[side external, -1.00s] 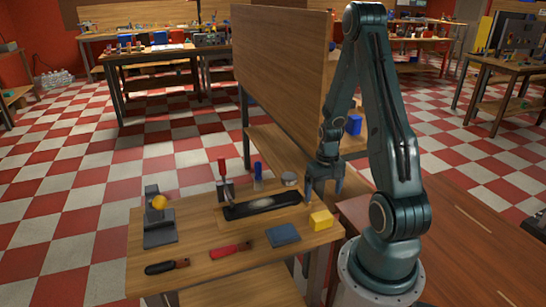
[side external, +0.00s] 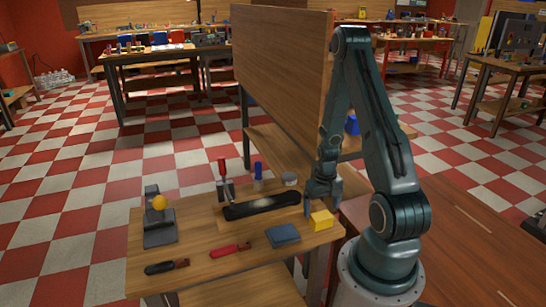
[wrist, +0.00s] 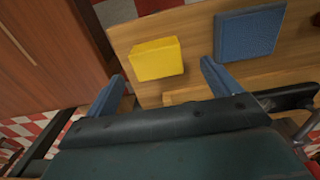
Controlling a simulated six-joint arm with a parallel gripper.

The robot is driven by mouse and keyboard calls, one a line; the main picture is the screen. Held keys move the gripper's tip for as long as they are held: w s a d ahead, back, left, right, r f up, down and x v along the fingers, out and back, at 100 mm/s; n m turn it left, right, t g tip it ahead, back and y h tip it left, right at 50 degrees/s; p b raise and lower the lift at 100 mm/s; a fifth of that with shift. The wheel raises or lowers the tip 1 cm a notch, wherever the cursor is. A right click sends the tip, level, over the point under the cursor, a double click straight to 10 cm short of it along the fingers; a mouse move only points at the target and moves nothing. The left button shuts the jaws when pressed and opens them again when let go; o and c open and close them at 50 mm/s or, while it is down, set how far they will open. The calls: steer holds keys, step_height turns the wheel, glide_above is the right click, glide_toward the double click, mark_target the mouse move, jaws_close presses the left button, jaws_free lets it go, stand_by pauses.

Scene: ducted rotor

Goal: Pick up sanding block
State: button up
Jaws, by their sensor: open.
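A yellow block (side external: 321,220), which I take as the sanding block, sits near the right front corner of the wooden workbench (side external: 205,270). My gripper (side external: 321,204) is above and just behind it, pointing down. In the wrist view the yellow block (wrist: 157,59) lies ahead of the gap between the two blue-grey fingers of my gripper (wrist: 160,82). The fingers are spread and empty, apart from the block. A flat blue-grey pad (side external: 283,235) lies left of the block and also shows in the wrist view (wrist: 248,34).
A black tray-like piece (side external: 262,206) lies behind the pad. A red-handled tool (side external: 230,250), a black-handled tool (side external: 166,267) and a grey stand with a yellow ball (side external: 160,225) are farther left. A tall wooden panel (side external: 285,60) rises behind the bench.

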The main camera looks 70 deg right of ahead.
mark_target(322, 216)
steer(key=shift+s+d+f, duration=0.15)
steer(key=shift+f, duration=2.4)
steer(key=c, duration=1.1)
